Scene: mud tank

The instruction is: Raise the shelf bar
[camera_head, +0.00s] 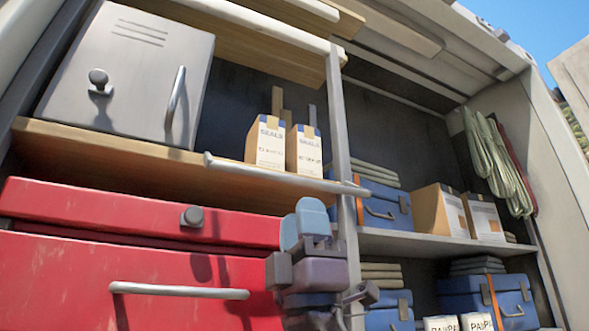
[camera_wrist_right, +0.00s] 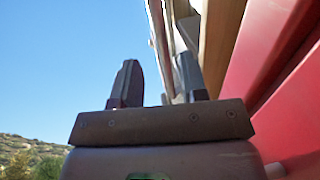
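The shelf bar (camera_head: 270,170) is a pale, round metal rod along the front of the wooden middle shelf (camera_head: 120,160). Its left end is bent, and its right end reaches just past the upright post (camera_head: 341,130). My right gripper (camera_head: 301,222) is below the bar's right part in the head view, fingers pointing up, apart from the bar in the picture. In the right wrist view its two dark fingers (camera_wrist_right: 157,75) stand apart. No held object shows between them. A pale strip rises behind them; I cannot tell whether it is bar or post. My left gripper is out of view.
A grey metal box (camera_head: 130,75) and two small cartons (camera_head: 285,145) stand on the middle shelf. A red cabinet with a handle (camera_head: 180,290) is below. Open sky lies left in the wrist view.

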